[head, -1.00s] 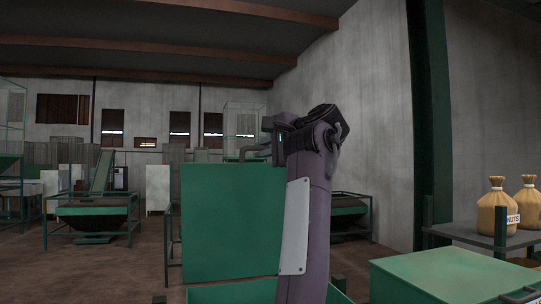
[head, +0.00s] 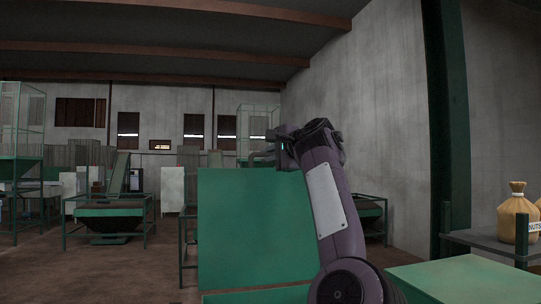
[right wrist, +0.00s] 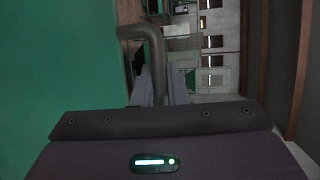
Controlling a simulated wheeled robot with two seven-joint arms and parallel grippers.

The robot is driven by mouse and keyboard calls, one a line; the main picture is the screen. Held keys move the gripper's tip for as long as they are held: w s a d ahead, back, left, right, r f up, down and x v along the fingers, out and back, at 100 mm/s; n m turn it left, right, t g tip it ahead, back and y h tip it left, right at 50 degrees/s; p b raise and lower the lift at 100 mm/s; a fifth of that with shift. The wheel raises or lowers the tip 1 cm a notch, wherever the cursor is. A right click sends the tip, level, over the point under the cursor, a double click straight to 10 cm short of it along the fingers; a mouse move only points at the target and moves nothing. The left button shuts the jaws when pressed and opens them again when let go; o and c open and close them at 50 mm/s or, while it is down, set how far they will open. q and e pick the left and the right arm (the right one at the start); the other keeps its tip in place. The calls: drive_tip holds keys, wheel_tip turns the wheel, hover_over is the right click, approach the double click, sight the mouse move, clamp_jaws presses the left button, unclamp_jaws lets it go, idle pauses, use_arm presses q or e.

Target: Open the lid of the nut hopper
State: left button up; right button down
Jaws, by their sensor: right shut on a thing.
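The green hopper lid (head: 250,230) stands raised, close to upright, in the middle of the head view. A strip of the green hopper (head: 255,297) shows below it at the bottom edge. My right gripper (head: 262,156) is at the top edge of the lid, and my forearm covers the lid's right part. In the right wrist view the lid (right wrist: 60,60) fills the left side, and a bent grey handle (right wrist: 142,33) runs down between the fingers. My right gripper (right wrist: 160,98) is shut on this handle. My left gripper is out of view.
A green box top (head: 445,280) is at the lower right. Beyond it a grey shelf (head: 485,243) carries a tied nut sack (head: 517,215). A green post (head: 446,130) rises at the right. Behind, green-framed bins (head: 108,212) stand on open brown floor.

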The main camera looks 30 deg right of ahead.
drive_tip(key=shift+w, duration=0.1)
idle(0.3)
drive_tip(key=c, duration=1.5)
unclamp_jaws()
drive_tip(key=shift+o, duration=0.2)
drive_tip(key=b+v, duration=0.5)
drive_tip(key=v, duration=0.2)
drive_tip(key=shift+s+b, duration=0.35)
drive_tip(key=shift+b, duration=0.05)
drive_tip(key=shift+d, duration=0.1)
